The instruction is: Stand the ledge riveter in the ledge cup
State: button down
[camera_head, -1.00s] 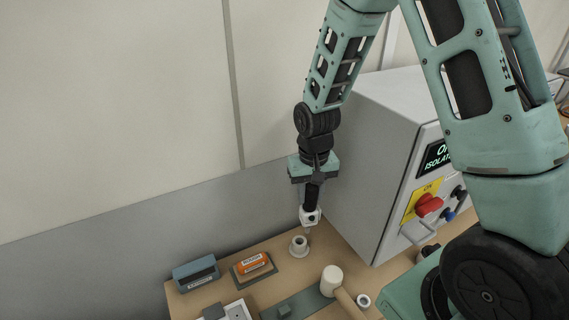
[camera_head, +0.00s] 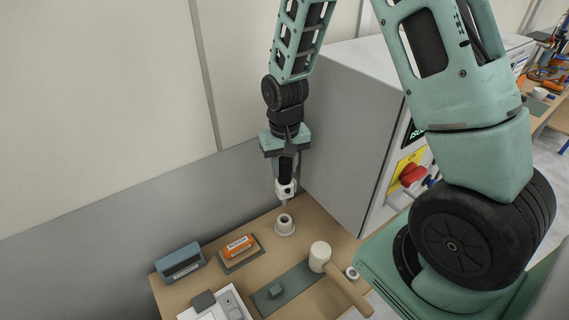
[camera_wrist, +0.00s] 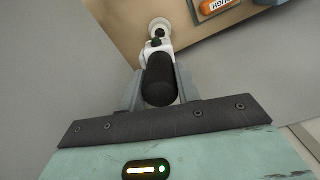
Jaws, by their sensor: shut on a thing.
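My gripper (camera_head: 286,157) is shut on the ledge riveter (camera_head: 286,188), which has a black handle and a white head. The riveter hangs upright with its thin tip down. In the wrist view the black handle (camera_wrist: 160,80) is between my fingers. The ledge cup (camera_head: 285,229), a small pale round cup on a flange, stands at the back of the wooden ledge. In the head view the tip is just above the cup's mouth, apparently outside it. The cup also shows in the wrist view (camera_wrist: 160,26), partly beyond the riveter's head, so exact alignment is unclear.
A grey control cabinet (camera_head: 338,130) stands close on the right, and the wall is behind. On the ledge are an orange box (camera_head: 238,246) on a mat, a blue-grey block (camera_head: 180,263), a mallet (camera_head: 320,257) and a small white ring (camera_head: 352,273).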

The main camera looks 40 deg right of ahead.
aim_at(285, 181)
jog(key=shift+f+b, duration=1.9)
jog(key=shift+f, duration=0.95)
jog(key=shift+f+b, duration=1.75)
jog(key=shift+f, duration=0.8)
jog(key=c, duration=0.9)
grip_release()
jog(key=shift+r, duration=0.1)
notch_tip(285, 181, up, 17)
jog(key=b, duration=0.2)
jog(key=shift+r+b, duration=0.15)
jog(key=shift+b, duration=0.2)
jog(key=shift+a, duration=0.1)
